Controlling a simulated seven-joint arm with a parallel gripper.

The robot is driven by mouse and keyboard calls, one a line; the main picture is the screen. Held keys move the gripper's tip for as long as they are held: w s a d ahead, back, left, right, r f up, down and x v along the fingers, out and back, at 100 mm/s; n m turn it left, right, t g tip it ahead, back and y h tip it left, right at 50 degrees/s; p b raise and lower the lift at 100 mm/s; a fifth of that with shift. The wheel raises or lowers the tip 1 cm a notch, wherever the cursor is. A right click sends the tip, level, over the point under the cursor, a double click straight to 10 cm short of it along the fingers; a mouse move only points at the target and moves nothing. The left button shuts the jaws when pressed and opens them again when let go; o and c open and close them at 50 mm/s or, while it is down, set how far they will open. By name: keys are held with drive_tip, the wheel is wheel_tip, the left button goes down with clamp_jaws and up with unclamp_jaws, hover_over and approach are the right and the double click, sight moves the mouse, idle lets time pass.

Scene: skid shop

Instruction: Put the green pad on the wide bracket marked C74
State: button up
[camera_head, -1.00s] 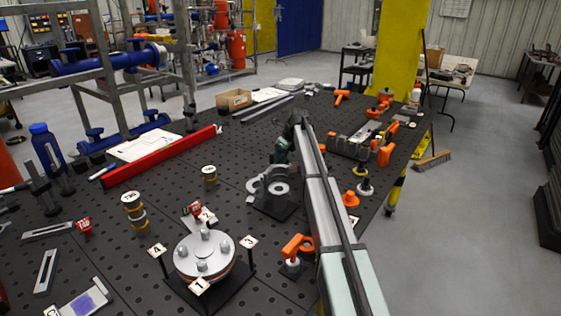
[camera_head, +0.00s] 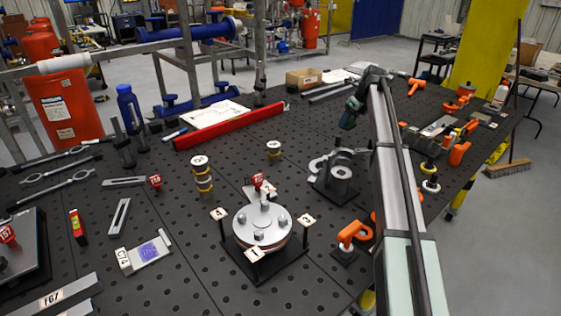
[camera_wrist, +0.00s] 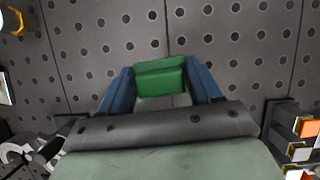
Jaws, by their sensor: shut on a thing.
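The green pad (camera_wrist: 160,78) is a small block held between the blue fingers of my gripper (camera_wrist: 160,92) in the wrist view, with perforated table below. In the head view my gripper (camera_head: 351,112) is at the end of my arm, over the table beyond the grey ring clamp; the pad is hard to make out there. The wide bracket marked C74 (camera_head: 134,262) lies flat at the front left of the table, a light metal plate with a purple patch (camera_head: 150,250) on top. My gripper is far to its right and behind it.
A round flange (camera_head: 262,228) with numbered tags stands between bracket and arm. Yellow-banded cylinders (camera_head: 202,178) and a slotted bar (camera_head: 120,215) are near the bracket. A red beam (camera_head: 228,125) lies farther back. The grey ring clamp (camera_head: 335,172) stands below my gripper.

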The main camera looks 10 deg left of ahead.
drive_tip(key=shift+a+r, duration=0.15)
drive_tip(key=s+a+r+n+g, duration=0.1)
drive_tip(key=s+a+n, duration=0.1)
drive_tip(key=a, duration=1.2)
drive_tip(key=s+a+n, duration=0.1)
drive_tip(key=s+a, duration=0.2)
drive_tip(key=a, duration=1)
drive_tip(key=s+a+r+n+g+y, duration=0.1)
drive_tip(key=s+a+n, duration=0.1)
drive_tip(key=s+a, duration=0.8)
drive_tip(key=s+a+r+n, duration=0.15)
drive_tip(key=s+a, duration=0.45)
drive_tip(key=a, duration=0.8)
drive_tip(key=s+a+n, duration=0.2)
drive_tip(key=s+a, duration=0.7)
drive_tip(key=s, duration=0.3)
drive_tip(key=n+g+h, duration=0.1)
drive_tip(key=n+g, duration=0.3)
drive_tip(key=n, duration=0.5)
hover_over(139, 256)
drive_tip(key=w+d, duration=0.1)
wheel_tip(139, 256, down, 3)
drive_tip(key=shift+w+d+f, duration=0.1)
drive_tip(key=shift+d+f, duration=0.05)
drive_tip(key=shift+f, duration=4.6)
drive_tip(key=shift+f, duration=0.1)
